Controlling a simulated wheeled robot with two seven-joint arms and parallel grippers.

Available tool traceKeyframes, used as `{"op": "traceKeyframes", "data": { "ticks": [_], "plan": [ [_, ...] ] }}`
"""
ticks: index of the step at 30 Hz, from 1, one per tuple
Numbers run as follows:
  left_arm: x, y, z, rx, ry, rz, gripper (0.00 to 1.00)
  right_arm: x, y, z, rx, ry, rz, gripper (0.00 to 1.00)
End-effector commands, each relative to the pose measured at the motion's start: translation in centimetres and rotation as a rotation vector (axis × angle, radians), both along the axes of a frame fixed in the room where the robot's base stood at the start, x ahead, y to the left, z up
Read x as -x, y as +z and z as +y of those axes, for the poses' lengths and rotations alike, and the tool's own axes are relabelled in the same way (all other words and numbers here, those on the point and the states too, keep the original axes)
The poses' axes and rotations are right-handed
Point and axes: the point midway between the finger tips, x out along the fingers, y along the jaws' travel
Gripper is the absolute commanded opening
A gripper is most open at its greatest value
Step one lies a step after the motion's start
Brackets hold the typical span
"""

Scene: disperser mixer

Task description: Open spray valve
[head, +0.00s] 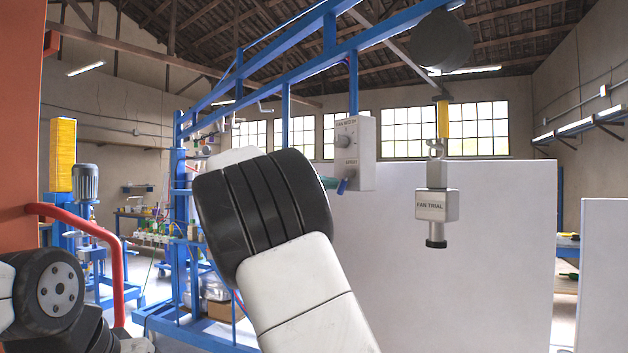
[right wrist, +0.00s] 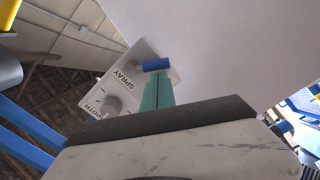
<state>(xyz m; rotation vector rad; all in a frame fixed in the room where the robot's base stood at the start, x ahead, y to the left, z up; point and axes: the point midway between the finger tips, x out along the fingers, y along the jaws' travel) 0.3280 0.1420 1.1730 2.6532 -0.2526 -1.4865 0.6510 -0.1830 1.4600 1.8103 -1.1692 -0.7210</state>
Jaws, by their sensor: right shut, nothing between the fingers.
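A pale grey control box (head: 356,140) hangs from the blue overhead frame. It carries a round knob (head: 343,140) marked for width and, below it, a spray valve with a blue handle (head: 343,186). In the right wrist view the box (right wrist: 125,85) shows tilted, with its SPRAY label and the blue handle (right wrist: 156,65). My right gripper (right wrist: 158,76) has green fingers, shut and empty, their tips right by the blue handle; I cannot tell whether they touch it. In the head view my right arm hides most of that gripper (head: 329,182). My left gripper is out of view.
A spray head marked FAN TRIAL (head: 436,206) hangs to the right of the box. A large white panel (head: 480,290) stands behind. Blue frame beams (head: 300,55) run overhead. A red curved rail (head: 110,245) is at the left.

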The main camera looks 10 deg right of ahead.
Motion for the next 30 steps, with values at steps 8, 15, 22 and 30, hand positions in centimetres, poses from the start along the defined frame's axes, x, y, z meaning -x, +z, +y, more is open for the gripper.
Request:
{"op": "traceKeyframes", "data": {
  "ticks": [8,15,22,30],
  "plan": [
    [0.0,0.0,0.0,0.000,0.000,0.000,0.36,0.6,-1.0,-0.3,0.108,0.000,0.224,0.00],
    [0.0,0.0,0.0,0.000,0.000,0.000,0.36,1.1,-1.4,-0.6,0.180,0.000,0.373,0.00],
    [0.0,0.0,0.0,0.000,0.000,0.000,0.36,1.3,-1.7,-0.7,0.184,0.000,0.378,0.00],
    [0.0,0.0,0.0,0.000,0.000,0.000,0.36,1.4,-1.7,-0.7,0.182,0.000,0.375,0.00]
  ]
}}
